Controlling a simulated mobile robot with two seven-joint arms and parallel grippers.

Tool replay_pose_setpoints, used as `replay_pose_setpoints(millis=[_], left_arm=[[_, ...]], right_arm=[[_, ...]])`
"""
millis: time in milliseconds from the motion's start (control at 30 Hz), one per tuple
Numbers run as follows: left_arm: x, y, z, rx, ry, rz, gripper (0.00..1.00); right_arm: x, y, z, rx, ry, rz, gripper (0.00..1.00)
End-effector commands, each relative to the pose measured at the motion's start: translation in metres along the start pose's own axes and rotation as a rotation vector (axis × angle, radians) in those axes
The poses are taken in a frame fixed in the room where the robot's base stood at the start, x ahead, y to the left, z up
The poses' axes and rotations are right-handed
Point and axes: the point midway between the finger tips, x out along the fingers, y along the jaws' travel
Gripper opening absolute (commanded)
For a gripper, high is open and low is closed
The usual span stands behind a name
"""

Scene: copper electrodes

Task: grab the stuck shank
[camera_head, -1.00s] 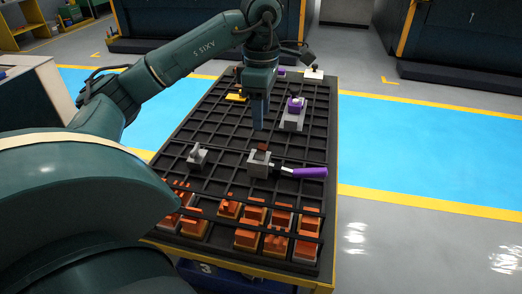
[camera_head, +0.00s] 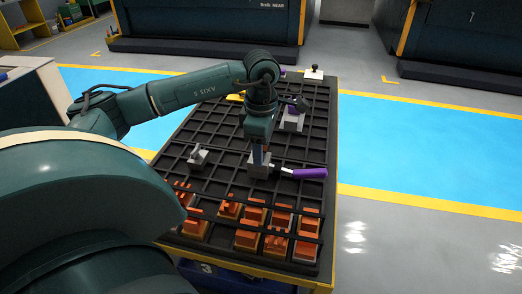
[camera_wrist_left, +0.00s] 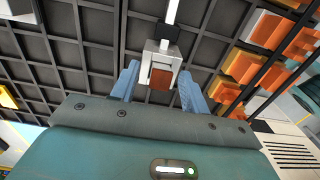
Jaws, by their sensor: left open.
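A grey block (camera_head: 254,171) sits on the black grid rack in the head view. The brown shank (camera_wrist_left: 161,79) shows at the block's near end in the left wrist view. A tool with a purple handle (camera_head: 310,173) extends from the block to the right. My left gripper (camera_head: 259,156) points down at the block and hides the shank in the head view. In the left wrist view its two blue fingers (camera_wrist_left: 159,87) are open, one on each side of the shank. I cannot tell whether they touch it. My right gripper is not in view.
Several orange-topped blocks (camera_head: 251,216) stand in the near cells of the rack (camera_head: 225,148). A grey fixture (camera_head: 198,156) stands to the left. A grey holder with a purple part (camera_head: 293,118) stands farther back. Several middle cells are empty.

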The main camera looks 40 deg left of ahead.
Motion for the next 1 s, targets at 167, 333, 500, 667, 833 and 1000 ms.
replay_pose_setpoints(millis=[167, 333, 500, 667, 833, 1000], left_arm=[[0.000, 0.000, 0.000, -0.001, 0.000, 0.000, 0.33], [-0.001, 0.000, 0.000, -0.001, 0.000, 0.000, 0.19], [-0.001, 0.000, 0.000, -0.001, 0.000, 0.000, 0.05], [-0.001, 0.000, 0.000, -0.001, 0.000, 0.000, 0.00], [-0.001, 0.000, 0.000, -0.001, -0.001, 0.001, 0.00], [-0.012, 0.001, 0.001, -0.001, -0.002, 0.004, 0.00]], right_arm=[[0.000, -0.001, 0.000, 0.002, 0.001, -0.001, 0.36], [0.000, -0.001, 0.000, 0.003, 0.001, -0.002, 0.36], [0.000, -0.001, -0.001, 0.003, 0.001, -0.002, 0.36], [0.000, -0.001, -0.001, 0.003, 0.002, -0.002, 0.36], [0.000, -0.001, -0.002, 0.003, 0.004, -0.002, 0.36], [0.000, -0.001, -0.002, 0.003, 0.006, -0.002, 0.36]])
